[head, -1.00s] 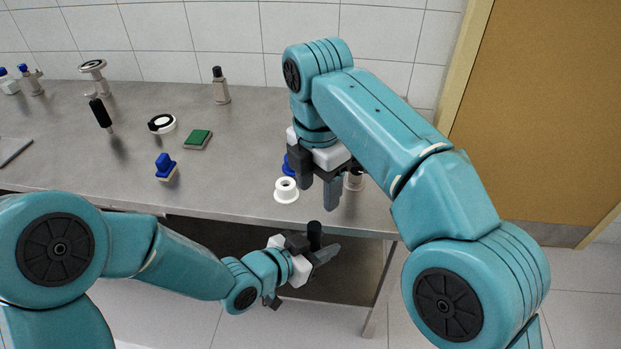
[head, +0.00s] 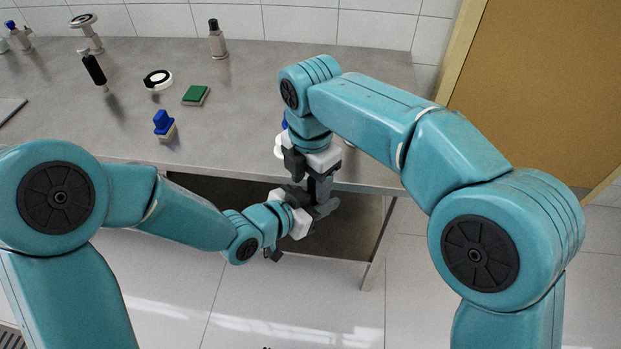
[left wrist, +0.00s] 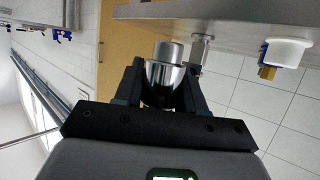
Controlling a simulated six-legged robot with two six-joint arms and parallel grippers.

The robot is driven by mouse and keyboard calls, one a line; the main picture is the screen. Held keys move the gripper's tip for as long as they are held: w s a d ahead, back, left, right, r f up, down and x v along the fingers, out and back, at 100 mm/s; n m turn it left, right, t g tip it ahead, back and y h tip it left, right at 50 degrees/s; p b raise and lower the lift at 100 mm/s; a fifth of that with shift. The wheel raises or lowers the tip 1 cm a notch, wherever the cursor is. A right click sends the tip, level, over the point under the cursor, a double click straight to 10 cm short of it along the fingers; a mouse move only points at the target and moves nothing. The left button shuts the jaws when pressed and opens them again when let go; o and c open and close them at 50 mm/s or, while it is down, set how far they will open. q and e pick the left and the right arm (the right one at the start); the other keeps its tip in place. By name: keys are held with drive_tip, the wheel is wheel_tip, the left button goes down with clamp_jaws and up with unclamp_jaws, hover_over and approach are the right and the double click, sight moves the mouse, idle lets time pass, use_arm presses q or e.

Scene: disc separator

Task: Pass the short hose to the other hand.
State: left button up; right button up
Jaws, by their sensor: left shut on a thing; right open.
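The short hose (left wrist: 164,72) shows in the left wrist view as a shiny silver cylinder between the fingers of my left gripper (left wrist: 162,92). In the head view my left gripper (head: 318,208) is shut on it in front of the table's front edge. My right gripper (head: 318,188) points down just above my left gripper, with its open fingers at the hose's upper part. The hose is mostly hidden there by the fingers, and I cannot tell whether the right fingers touch it.
The grey table (head: 235,130) carries a blue-topped block (head: 164,126), a green pad (head: 196,95), a black and white ring (head: 158,79), a black-handled tool (head: 94,69) and a bottle (head: 217,40). A white flanged ring (left wrist: 288,53) stands near its edge. The floor in front is clear.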

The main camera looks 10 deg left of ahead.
drive_tip(key=shift+f, duration=0.2)
drive_tip(key=shift+c, duration=0.3)
clamp_jaws()
use_arm(q)
drive_tip(key=o, duration=1.2)
